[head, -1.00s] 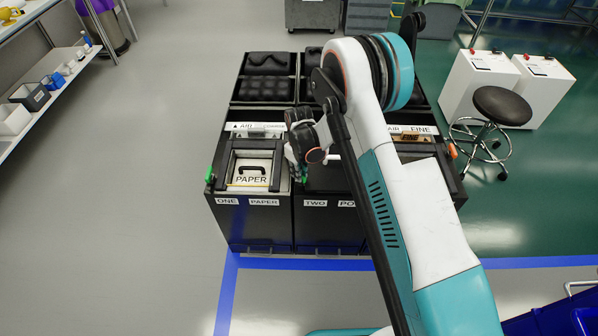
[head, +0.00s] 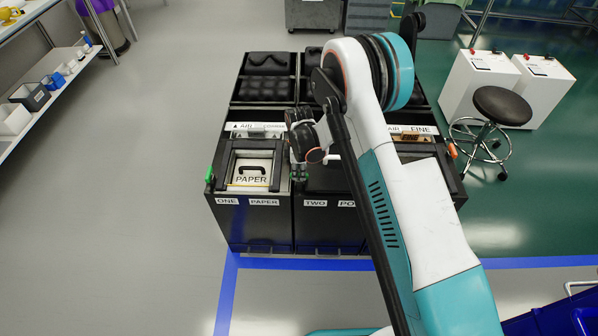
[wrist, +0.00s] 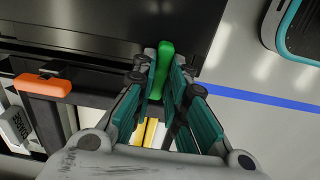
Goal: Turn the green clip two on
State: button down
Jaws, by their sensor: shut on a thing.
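The green clip two (wrist: 164,62) stands between the fingertips of my gripper (wrist: 165,76) in the wrist view, its top end sticking out past them. The teal finger pads press in from both sides, shut on it. In the head view my gripper (head: 301,172) is low at the left top edge of the black box labelled TWO (head: 316,203). There my wrist and fingers hide most of this clip, and my arm covers much of that box's top.
Box ONE, PAPER (head: 248,203) stands close on the left, with another green clip (head: 209,174) on its left side. An orange clip (wrist: 42,85) lies left of my gripper in the wrist view. Open floor lies in front, with a blue line (head: 227,295).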

aim_at(299, 174)
dwell(0.4)
jog(key=c, duration=1.6)
grip_release()
jog(key=shift+r, duration=0.15)
notch_tip(299, 174, up, 12)
